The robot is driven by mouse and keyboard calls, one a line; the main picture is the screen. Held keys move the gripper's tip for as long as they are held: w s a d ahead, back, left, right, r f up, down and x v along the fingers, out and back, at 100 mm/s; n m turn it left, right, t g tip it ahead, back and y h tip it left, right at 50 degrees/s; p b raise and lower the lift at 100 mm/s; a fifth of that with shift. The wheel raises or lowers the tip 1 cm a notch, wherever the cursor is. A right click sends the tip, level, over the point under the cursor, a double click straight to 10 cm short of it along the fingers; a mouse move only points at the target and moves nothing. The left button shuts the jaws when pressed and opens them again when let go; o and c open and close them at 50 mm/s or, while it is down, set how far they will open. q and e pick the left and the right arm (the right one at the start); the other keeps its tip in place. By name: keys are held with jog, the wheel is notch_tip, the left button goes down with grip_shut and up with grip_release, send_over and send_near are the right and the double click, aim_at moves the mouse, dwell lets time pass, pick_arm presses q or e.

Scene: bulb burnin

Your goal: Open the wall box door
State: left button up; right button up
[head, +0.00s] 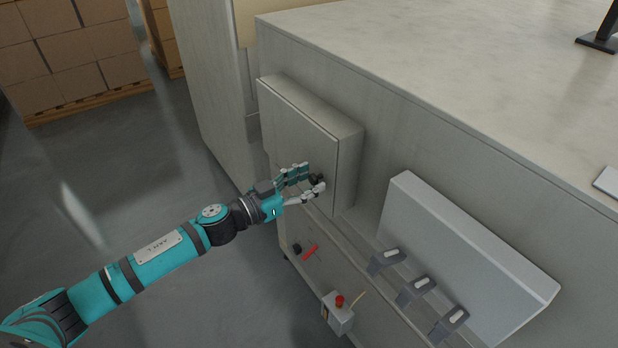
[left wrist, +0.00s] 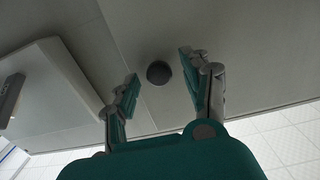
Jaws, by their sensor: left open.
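The wall box (head: 350,150) is a grey box on the side of the large pale cabinet. Its flat door (head: 295,125) looks shut. A dark round knob (head: 317,179) sits near the door's lower right corner. My left gripper (head: 313,177) is at the knob with its fingers open. In the left wrist view the knob (left wrist: 158,72) shows between the two spread fingers (left wrist: 159,74), with gaps on both sides, and neither finger appears to touch it. My right gripper is not in view.
A light grey panel (head: 470,255) with several lever-like holders stands right of the box. Below are a red handle (head: 311,252) and a small box with a red button (head: 339,300). Stacked cartons (head: 70,50) stand far left. The floor left of the cabinet is clear.

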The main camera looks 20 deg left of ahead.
pick_arm(q)
jog(key=shift+w+d, duration=0.15)
jog(key=shift+w, duration=0.1)
grip_shut()
dwell(0.3)
